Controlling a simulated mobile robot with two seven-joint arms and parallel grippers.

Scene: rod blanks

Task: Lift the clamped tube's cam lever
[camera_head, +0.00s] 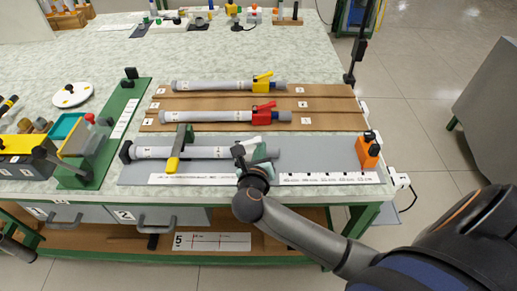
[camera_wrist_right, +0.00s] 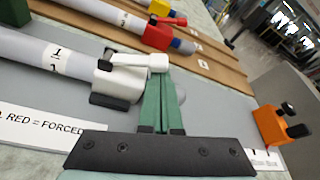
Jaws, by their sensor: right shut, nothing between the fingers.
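The clamped tube (camera_head: 200,153) is grey and lies across the grey mat, held by a clamp with a green bar and a yellow handle (camera_head: 173,164). Its right end carries a white fitting (camera_wrist_right: 118,82) with a white cam lever (camera_wrist_right: 140,61), which lies low, nearly along the tube. My right gripper (camera_wrist_right: 158,78) has green fingers, closed together and empty. Its tips are at the lever's free end; I cannot tell whether they touch it. In the head view the right gripper (camera_head: 262,152) partly hides that fitting.
Two more tubes lie behind on brown boards, one with a red lever (camera_head: 264,107) and one with a yellow lever (camera_head: 263,77). An orange block (camera_head: 368,153) with black knobs stands at the mat's right end. A green fixture (camera_head: 98,135) stands to the left.

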